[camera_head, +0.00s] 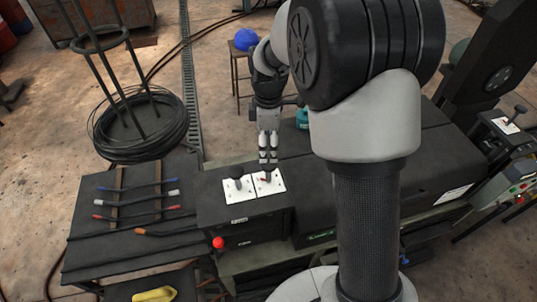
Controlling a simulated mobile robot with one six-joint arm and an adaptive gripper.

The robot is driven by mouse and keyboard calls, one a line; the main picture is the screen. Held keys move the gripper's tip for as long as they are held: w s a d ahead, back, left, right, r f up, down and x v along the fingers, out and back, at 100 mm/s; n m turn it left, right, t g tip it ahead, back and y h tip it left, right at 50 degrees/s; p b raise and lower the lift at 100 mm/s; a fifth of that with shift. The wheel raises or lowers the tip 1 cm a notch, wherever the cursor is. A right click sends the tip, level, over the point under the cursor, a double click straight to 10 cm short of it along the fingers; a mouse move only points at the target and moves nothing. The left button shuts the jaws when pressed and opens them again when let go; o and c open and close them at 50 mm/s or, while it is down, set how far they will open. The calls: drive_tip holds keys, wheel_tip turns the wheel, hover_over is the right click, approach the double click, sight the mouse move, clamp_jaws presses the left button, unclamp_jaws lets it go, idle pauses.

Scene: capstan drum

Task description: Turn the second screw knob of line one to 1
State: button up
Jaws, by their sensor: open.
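A dark control box (250,212) stands at the middle of the bench and bears two white plates, each with a dark screw knob. The left knob (239,184) stands clear on its plate (236,194). The right knob (267,177) stands on its plate (276,184), with a small red mark near it. My gripper (268,162) points down over the right knob, its fingers open and close to the knob's top. I cannot tell whether they touch or surround it. The knob settings and line labels are too small to read.
My arm hides part of the bench on the right. A red ball-topped lever (218,242) is at the box's front. Cables with coloured ends lie on the left table (95,235). A wire coil (140,125) stands behind. Another plate with a lever (507,125) is far right.

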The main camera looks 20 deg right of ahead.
drive_tip(key=shift+r, duration=2.15)
drive_tip(key=s+r+m+t+b, duration=0.2)
drive_tip(key=s+r+m+b, duration=0.35)
drive_tip(key=s, duration=0.65)
drive_tip(key=s+f+m+t+b, duration=0.1)
drive_tip(key=s+f+m+t, duration=0.1)
drive_tip(key=s+m, duration=0.7)
drive_tip(key=s, duration=0.5)
drive_tip(key=shift+f+t+b, duration=0.15)
drive_tip(key=shift+t+b, duration=0.15)
drive_tip(key=shift+b, duration=0.1)
